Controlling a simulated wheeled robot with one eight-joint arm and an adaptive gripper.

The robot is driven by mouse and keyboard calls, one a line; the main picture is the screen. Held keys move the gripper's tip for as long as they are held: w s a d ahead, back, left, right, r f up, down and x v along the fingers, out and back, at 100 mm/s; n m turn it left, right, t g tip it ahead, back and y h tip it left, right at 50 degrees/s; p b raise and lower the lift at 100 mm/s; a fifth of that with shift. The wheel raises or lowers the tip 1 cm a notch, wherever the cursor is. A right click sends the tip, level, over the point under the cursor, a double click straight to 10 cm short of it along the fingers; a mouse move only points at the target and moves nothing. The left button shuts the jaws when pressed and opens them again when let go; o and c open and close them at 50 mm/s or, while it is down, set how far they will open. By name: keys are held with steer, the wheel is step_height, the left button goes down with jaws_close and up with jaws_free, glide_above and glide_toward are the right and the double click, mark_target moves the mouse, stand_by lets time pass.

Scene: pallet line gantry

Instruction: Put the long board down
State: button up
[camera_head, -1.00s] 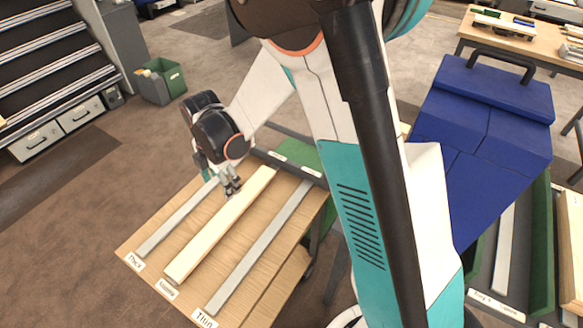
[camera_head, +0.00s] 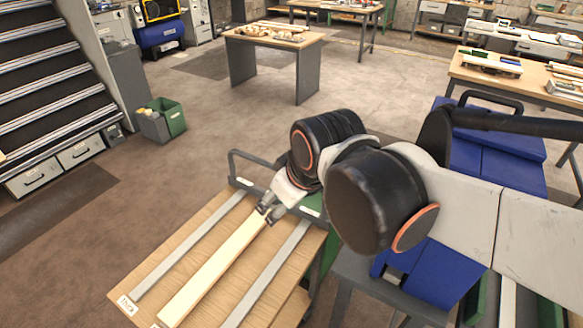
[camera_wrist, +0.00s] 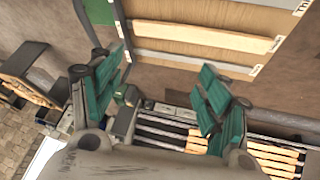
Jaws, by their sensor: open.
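The long board (camera_head: 215,270) is pale wood and lies flat in the middle lane of the wooden cart top (camera_head: 190,235), between two grey strips. It also shows in the wrist view (camera_wrist: 200,33), ahead of the fingers and not between them. My gripper (camera_head: 267,211) is near the board's far end in the head view and covers part of that end. In the wrist view my gripper (camera_wrist: 166,66) has its teal fingers spread wide with nothing held. The board's near end is cut off by the bottom of the head view.
The cart has a dark raised rail (camera_head: 240,160) at its far end. A blue case (camera_head: 490,150) stands at right, beyond my arm. A green bin (camera_head: 160,120) stands on the floor at left. The floor behind the cart is clear up to a wooden table (camera_head: 275,40).

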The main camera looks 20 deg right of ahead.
steer(key=s+m, duration=0.1)
steer(key=s+d+m, duration=0.1)
steer(key=s+d+m+t, duration=0.1)
steer(key=s+m, duration=0.1)
